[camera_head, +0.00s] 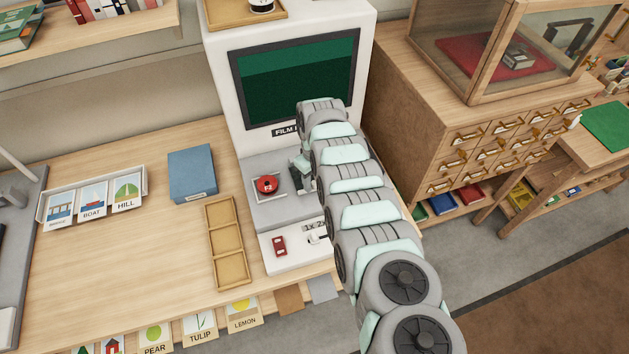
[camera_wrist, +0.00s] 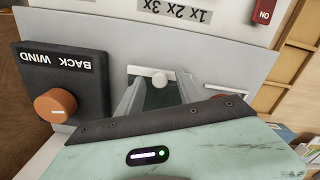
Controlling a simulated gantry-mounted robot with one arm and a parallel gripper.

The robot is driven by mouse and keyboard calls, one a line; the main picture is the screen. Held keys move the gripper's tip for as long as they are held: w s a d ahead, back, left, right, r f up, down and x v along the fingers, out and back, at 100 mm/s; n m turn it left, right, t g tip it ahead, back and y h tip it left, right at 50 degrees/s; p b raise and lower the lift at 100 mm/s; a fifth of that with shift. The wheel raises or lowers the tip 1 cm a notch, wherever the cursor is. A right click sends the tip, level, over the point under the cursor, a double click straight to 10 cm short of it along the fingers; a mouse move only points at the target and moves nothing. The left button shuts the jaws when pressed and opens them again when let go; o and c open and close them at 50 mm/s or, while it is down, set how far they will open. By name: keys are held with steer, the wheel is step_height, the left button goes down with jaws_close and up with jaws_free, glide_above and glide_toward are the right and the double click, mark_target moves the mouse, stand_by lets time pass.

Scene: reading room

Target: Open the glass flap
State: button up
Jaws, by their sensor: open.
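The film reader (camera_head: 220,60) is a white machine with a dark green screen (camera_head: 295,78) and a grey lower deck. My gripper (camera_head: 300,175) is low over the deck, right of a red round knob (camera_head: 267,185). In the wrist view my gripper (camera_wrist: 157,95) is open, its two fingers apart. A small white knob on a pale bar (camera_wrist: 158,77) shows just beyond and between the fingertips, with a dark greenish surface below it. This may be the glass flap's handle and pane; I cannot tell whether the fingers touch it. My arm hides much of the deck.
Beside the fingers in the wrist view is a dark block labelled BACK WIND (camera_wrist: 50,62) with an orange knob (camera_wrist: 57,106). A red ON switch (camera_wrist: 265,10) is at top right. A blue box (camera_head: 192,174) and wooden tray (camera_head: 228,242) stand left of the reader.

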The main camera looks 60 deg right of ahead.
steer(key=shift+c, duration=0.5)
jaws_close()
stand_by(0.9)
